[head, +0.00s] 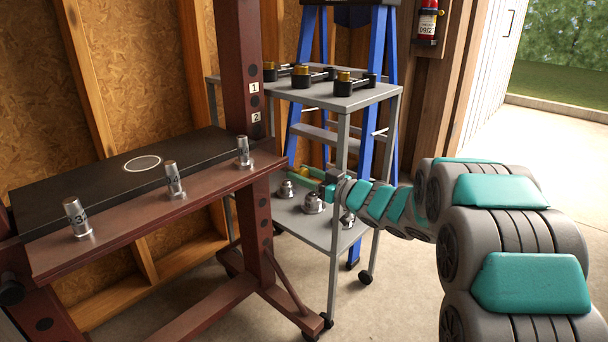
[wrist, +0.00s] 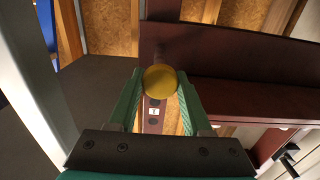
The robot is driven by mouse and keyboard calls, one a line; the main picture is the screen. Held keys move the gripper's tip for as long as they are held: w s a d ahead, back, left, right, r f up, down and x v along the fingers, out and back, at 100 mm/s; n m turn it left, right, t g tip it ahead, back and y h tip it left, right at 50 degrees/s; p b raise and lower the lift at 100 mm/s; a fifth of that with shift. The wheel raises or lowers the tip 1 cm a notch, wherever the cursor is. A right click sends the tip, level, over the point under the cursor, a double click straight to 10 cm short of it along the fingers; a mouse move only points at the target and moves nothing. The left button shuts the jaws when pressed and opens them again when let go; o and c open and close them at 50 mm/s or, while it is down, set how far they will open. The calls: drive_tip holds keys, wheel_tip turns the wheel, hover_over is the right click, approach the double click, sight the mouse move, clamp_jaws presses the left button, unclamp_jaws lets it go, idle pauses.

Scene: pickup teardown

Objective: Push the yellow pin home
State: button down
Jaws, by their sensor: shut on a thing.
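The yellow pin shows in the wrist view as a round yellow head (wrist: 160,81) between my fingertips. My gripper (wrist: 160,76) is shut on it. The dark red post (wrist: 153,132) with a column of holes and a label "1" lies behind the pin head. The pin's shank is hidden behind its head, so I cannot tell how deep it sits. In the head view my gripper (head: 299,179) reaches left towards the red post (head: 243,70), which carries labels "1" and "2".
A grey cart (head: 376,97) stands behind my gripper, with black-and-yellow parts on top and metal parts below. A blue stepladder (head: 379,45) is behind it. Three numbered metal pieces, one of them here (head: 175,181), stand on the red beam (head: 135,220) at left.

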drive_tip(key=p+x, duration=0.3)
drive_tip(key=x, duration=0.6)
drive_tip(key=shift+r, duration=0.15)
drive_tip(key=shift+c, duration=1.8)
unclamp_jaws()
drive_tip(key=shift+v, duration=3.85)
